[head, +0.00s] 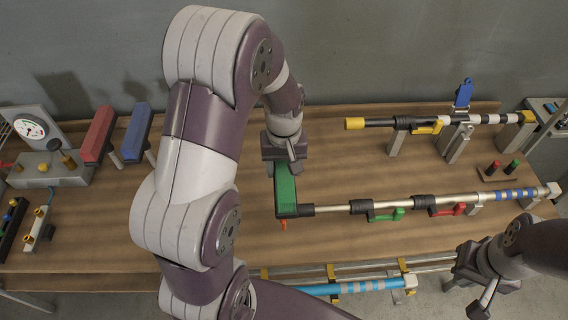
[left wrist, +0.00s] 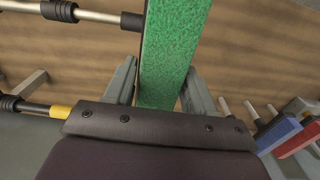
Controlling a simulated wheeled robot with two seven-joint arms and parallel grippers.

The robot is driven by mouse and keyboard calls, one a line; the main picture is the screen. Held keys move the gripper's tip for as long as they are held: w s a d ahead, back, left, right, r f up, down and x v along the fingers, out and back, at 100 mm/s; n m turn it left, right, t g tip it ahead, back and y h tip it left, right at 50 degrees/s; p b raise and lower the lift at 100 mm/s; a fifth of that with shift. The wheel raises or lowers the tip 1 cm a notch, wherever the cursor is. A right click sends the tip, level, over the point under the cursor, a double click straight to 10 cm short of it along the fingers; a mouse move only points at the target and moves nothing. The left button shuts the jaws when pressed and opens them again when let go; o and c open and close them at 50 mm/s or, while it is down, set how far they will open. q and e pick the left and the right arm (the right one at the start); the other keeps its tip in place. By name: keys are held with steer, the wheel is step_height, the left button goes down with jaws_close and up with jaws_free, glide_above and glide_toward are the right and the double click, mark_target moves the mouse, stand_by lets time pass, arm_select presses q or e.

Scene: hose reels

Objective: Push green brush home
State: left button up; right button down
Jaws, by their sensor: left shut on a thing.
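The green brush (head: 286,190) is a long green block at the left end of a metal rod (head: 330,208) with black fittings. Its near end meets the rod's black end fitting; I cannot tell whether it is fully seated. My left gripper (head: 284,167) is shut on the far part of the brush, above the table. In the left wrist view the textured green brush (left wrist: 168,60) lies between the two fingers (left wrist: 160,92), beside the black fitting (left wrist: 131,22). My right gripper (head: 481,296) hangs at the lower right, apart from the brush; its jaw opening is unclear.
Red (head: 100,134) and blue (head: 138,131) blocks stand on pegs at the left, near a gauge box (head: 50,170). Green (head: 397,214) and red (head: 458,209) levers sit along the rod. A second rod (head: 380,122) lies behind, and a blue tube (head: 350,286) in front.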

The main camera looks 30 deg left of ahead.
arm_select(q)
steer(key=shift+s+a+f, duration=0.2)
steer(key=shift+a, duration=0.15)
steer(key=shift+w+d, duration=0.2)
steer(key=shift+d, duration=0.1)
steer(key=shift+s+a+p, duration=0.2)
steer(key=shift+a+p, duration=0.1)
steer(key=shift+p, duration=0.05)
arm_select(e)
steer(key=shift+s+a+r, duration=0.1)
steer(key=shift+a+r, duration=0.15)
arm_select(q)
steer(key=shift+d, duration=0.1)
arm_select(e)
steer(key=shift+d, duration=0.1)
arm_select(q)
steer(key=shift+w, duration=0.1)
arm_select(e)
steer(key=shift+r, duration=0.1)
arm_select(q)
steer(key=shift+p, duration=0.3)
arm_select(e)
steer(key=shift+r, duration=0.2)
